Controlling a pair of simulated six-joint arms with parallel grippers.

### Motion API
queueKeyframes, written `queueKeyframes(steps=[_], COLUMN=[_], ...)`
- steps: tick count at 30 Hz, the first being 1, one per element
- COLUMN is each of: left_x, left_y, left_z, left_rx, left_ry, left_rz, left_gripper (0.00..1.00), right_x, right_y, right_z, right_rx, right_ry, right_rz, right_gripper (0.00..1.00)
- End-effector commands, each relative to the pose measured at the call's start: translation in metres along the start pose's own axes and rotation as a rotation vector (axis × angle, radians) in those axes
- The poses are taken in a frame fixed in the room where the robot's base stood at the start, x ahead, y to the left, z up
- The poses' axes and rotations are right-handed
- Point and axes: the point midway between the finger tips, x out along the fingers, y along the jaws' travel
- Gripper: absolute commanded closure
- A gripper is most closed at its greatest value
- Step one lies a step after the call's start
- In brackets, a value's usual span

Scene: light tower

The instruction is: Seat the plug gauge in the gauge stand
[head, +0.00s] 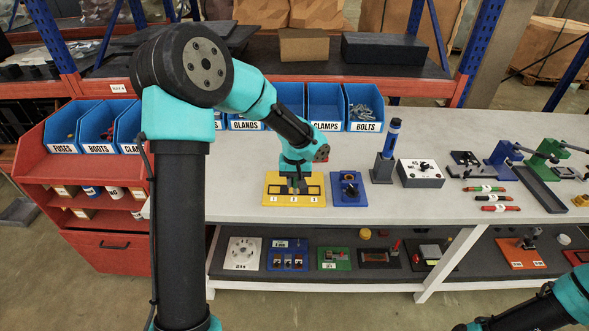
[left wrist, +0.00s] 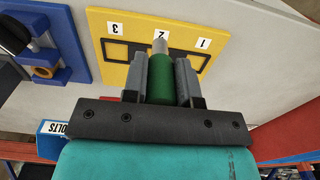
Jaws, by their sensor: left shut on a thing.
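The plug gauge (left wrist: 161,76) has a green body and a pale grey metal tip. My left gripper (left wrist: 163,65) is shut on its green body, with one grey finger on each side. In the left wrist view, the tip points at a yellow board marked 1, 2, 3 (left wrist: 123,73), near the label 2. I cannot tell whether the tip touches the board. In the head view, my left gripper (head: 296,184) is low over the same yellow board (head: 273,200), and the gauge is mostly hidden there. Which fixture is the gauge stand is not clear. My right gripper is out of view.
A blue fixture (head: 349,200) stands right of the yellow board. Further right are a dark holder with a blue-handled tool (head: 382,168) and a grey switch box (head: 420,175). Blue bins (head: 326,108) line the bench's back. Bare bench (head: 400,207) lies in front of the box.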

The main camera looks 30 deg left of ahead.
Motion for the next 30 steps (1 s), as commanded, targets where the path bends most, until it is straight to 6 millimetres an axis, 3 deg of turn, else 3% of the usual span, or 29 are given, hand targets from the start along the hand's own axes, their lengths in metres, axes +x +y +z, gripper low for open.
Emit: queueKeyframes(steps=[18, 23, 30], left_x=[0.012, 0.013, 0.013], left_y=[-0.005, -0.006, -0.006], left_z=[-0.120, -0.136, -0.139], left_rx=[-0.002, -0.001, 0.000], left_ry=[0.001, -0.001, 0.000], left_rz=[0.001, 0.001, 0.001], left_gripper=[0.98, 0.98, 0.98], right_x=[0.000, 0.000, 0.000], right_y=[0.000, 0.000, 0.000], right_z=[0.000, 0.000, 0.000], right_rx=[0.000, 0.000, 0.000], right_ry=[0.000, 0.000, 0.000], right_rz=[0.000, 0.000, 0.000], right_gripper=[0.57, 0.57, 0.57])
